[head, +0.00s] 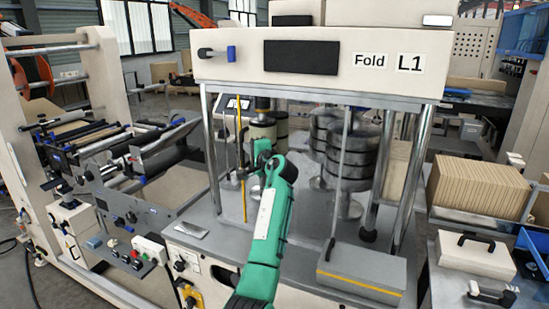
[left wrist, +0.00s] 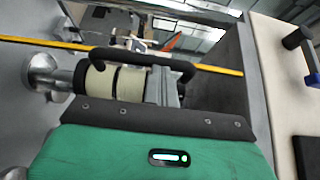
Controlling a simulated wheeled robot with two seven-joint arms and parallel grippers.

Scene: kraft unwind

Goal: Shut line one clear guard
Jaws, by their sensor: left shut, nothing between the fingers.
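The Fold L1 machine (head: 358,42) stands in the middle of the head view. A thin upright yellow strip (head: 242,190) runs down its front left, seemingly an edge of the clear guard, with a dark upright piece beside it. The clear pane is hard to make out, and I cannot tell how far open it stands. My left gripper (head: 262,158) is shut and empty, just right of the strip. My right gripper is out of view.
Dark stacked rollers (head: 355,150) stand inside the machine. A grey box with a yellow stripe (head: 362,268) sits on the front right of its deck. Steel posts (head: 411,165) flank the bay. A roller unit (head: 85,140) stands left; a cardboard stack (head: 480,187) stands right.

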